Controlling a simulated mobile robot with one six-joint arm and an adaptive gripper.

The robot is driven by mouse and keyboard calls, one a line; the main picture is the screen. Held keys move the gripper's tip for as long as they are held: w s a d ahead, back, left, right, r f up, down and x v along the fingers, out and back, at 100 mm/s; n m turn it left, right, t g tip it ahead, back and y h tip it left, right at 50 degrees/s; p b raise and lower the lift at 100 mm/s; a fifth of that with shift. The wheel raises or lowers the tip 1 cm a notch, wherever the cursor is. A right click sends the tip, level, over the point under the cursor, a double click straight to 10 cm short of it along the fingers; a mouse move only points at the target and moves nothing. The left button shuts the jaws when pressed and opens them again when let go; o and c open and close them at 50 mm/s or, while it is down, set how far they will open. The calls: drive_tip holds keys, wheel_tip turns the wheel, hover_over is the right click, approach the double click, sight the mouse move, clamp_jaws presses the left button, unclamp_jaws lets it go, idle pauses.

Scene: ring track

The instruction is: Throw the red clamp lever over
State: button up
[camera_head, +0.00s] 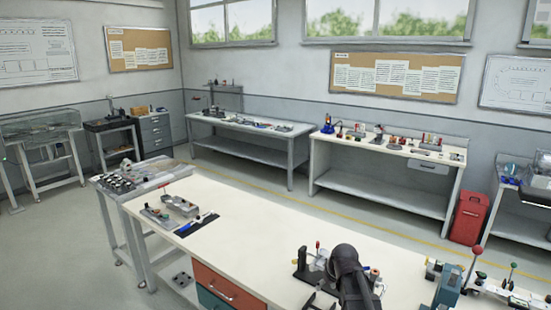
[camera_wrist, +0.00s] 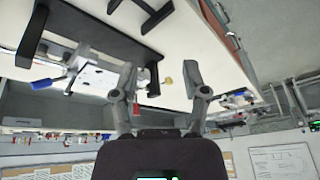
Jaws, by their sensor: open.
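Several red-tipped levers show in the head view, and I cannot tell for sure which is the red clamp lever. One red knob (camera_head: 317,244) stands upright on a fixture just left of my dark arm end; a larger red ball lever (camera_head: 477,250) stands upright at the right. My gripper (camera_wrist: 160,78) is open in the wrist view, its two fingers apart with nothing held. My arm hides part of the fixture in the head view.
The long white bench (camera_head: 250,225) is clear in its middle. A small tray of tools (camera_head: 165,219) lies at its left end. A blue-handled clamp (camera_wrist: 42,83) and a black bracket (camera_wrist: 90,35) show in the wrist view. A red bin (camera_head: 468,218) stands behind the bench.

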drive_tip(key=s+f+m+g+h+b, duration=0.1)
drive_tip(key=s+f+g+b, duration=0.1)
drive_tip(key=s, duration=0.6)
drive_tip(key=s+f+m+g+b, duration=0.1)
drive_tip(key=s+f+b, duration=0.2)
drive_tip(key=s, duration=0.6)
wheel_tip(320, 180, down, 2)
drive_tip(key=shift+d+f+m+g+h, duration=0.1)
drive_tip(key=shift+d+m+g+h, duration=0.1)
drive_tip(key=shift+m+g+h, duration=0.15)
drive_tip(key=shift+d, duration=0.1)
